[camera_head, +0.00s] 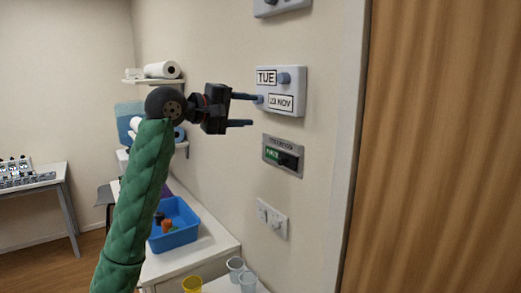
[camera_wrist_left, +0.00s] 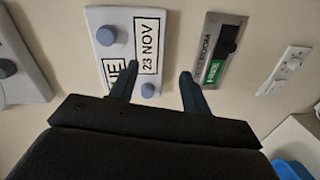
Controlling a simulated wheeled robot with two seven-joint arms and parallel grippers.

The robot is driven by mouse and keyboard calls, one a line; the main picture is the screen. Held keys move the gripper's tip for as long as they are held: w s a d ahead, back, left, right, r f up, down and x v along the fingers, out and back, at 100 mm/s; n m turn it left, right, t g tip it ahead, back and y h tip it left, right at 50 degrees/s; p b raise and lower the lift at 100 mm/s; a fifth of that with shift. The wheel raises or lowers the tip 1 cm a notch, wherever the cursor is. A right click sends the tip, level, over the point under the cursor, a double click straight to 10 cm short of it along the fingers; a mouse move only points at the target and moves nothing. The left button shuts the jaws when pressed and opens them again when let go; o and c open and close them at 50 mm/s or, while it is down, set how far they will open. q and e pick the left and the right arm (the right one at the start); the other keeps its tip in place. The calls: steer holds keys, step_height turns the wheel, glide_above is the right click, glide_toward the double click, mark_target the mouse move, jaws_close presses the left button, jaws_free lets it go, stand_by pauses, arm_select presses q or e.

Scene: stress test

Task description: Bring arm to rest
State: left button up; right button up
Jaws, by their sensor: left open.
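My left arm (camera_head: 138,200), in a green quilted sleeve, reaches up from the bottom of the head view. My left gripper (camera_head: 240,110) is open and empty, with its two fingers pointing right toward the wall. The upper fingertip shows close to the lower knob of a wall calendar box (camera_head: 298,80) reading TUE and 23 NOV; I cannot tell whether they touch. In the left wrist view the open fingers (camera_wrist_left: 157,80) show in front of the calendar box (camera_wrist_left: 110,50) and a sliding room sign (camera_wrist_left: 222,45). My right gripper is not in view.
Below the calendar are the green sliding sign (camera_head: 283,156) and a light switch (camera_head: 272,219). A blue bin (camera_head: 176,236) stands on a white counter below, with several cups in front. A wooden door (camera_head: 440,150) fills the right. A shelf holds paper rolls (camera_head: 162,70).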

arm_select(q)
steer(key=s+a+f+m+y, duration=0.1)
steer(key=s+a+f+y, duration=0.15)
steer(key=f, duration=1.25)
steer(key=s+a+f+g+y, duration=0.15)
steer(key=s+f, duration=0.25)
steer(key=f, duration=1.2)
steer(key=s+a+f+m+t+y, duration=0.1)
steer(key=s+a+f+y, duration=0.2)
steer(key=f, duration=1.2)
steer(key=s+a+f+m+g+y, duration=0.2)
steer(key=s+a+f+g+y, duration=0.15)
steer(key=s+f, duration=1.25)
steer(key=s+a+f+m+g+y, duration=0.1)
steer(key=s+a+f+m, duration=0.2)
steer(key=s, duration=0.6)
steer(key=s+a+f+g+y, duration=0.1)
steer(key=s+a+f+y, duration=0.2)
steer(key=s, duration=0.5)
steer(key=s+d+f+g+h, duration=0.1)
steer(key=s+f, duration=0.1)
steer(key=f, duration=1.8)
steer(key=s+d+f+g+h, duration=0.1)
steer(key=s+d+f, duration=0.1)
steer(key=f, duration=1.9)
steer(key=shift+s+d, duration=0.2)
steer(key=shift+s, duration=0.65)
